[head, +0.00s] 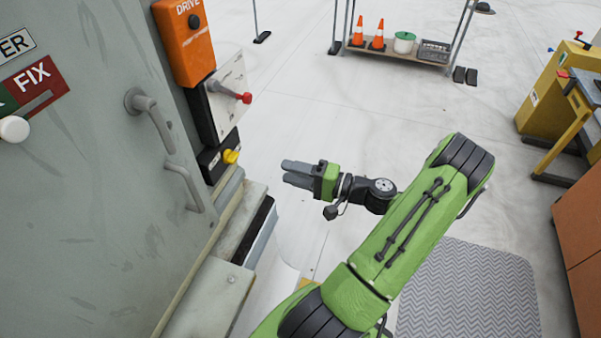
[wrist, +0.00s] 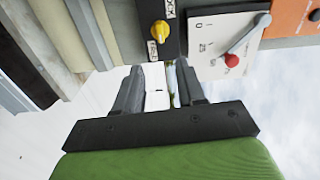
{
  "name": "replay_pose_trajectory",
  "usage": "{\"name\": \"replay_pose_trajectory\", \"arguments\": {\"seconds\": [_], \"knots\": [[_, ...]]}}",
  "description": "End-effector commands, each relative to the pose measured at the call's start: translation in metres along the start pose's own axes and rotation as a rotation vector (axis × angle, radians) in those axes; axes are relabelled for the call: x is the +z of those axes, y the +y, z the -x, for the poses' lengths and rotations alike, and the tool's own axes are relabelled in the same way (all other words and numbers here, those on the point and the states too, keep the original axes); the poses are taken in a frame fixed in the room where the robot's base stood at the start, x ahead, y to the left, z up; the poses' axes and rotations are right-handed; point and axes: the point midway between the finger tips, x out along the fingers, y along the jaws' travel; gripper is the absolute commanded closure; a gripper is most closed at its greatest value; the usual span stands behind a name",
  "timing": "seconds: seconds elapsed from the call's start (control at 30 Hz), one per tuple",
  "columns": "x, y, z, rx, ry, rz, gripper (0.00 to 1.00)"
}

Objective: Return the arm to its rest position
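My green arm (head: 399,232) reaches from the bottom of the head view toward the grey cabinet at left. My gripper (head: 287,172) is in free air to the right of the cabinet's control boxes. In the wrist view, its two dark fingers (wrist: 156,88) stand apart with a gap between them, and nothing is held. The yellow knob (head: 231,156) is left of the fingertips in the head view and apart from them. In the wrist view, the yellow knob (wrist: 160,30) and a lever with a red ball (wrist: 232,60) show beyond the fingers.
The grey cabinet (head: 90,230) with handles (head: 150,118) fills the left. An orange DRIVE box (head: 184,42) is mounted above the lever plate. A shelf (head: 400,57) with cones stands at the back, and a yellow machine (head: 548,100) at right. The floor between is clear.

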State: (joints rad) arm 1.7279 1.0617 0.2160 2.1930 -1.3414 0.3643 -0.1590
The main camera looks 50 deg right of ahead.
Motion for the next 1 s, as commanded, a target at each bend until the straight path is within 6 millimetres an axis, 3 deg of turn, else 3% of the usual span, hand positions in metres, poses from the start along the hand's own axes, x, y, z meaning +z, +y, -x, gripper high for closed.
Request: {"name": "replay_pose_trajectory", "arguments": {"seconds": [0.1, 0.2, 0.77, 0.87, 1.0], "knots": [[-0.001, 0.000, 0.017, 0.000, 0.003, 0.001, 0.61], [0.000, 0.000, 0.022, 0.000, 0.000, 0.001, 0.61], [0.000, 0.000, 0.021, 0.003, -0.005, 0.002, 0.61], [0.014, -0.003, 0.002, 0.076, -0.097, 0.028, 0.61], [0.071, -0.008, -0.048, 0.354, -0.402, 0.145, 0.61]]}}
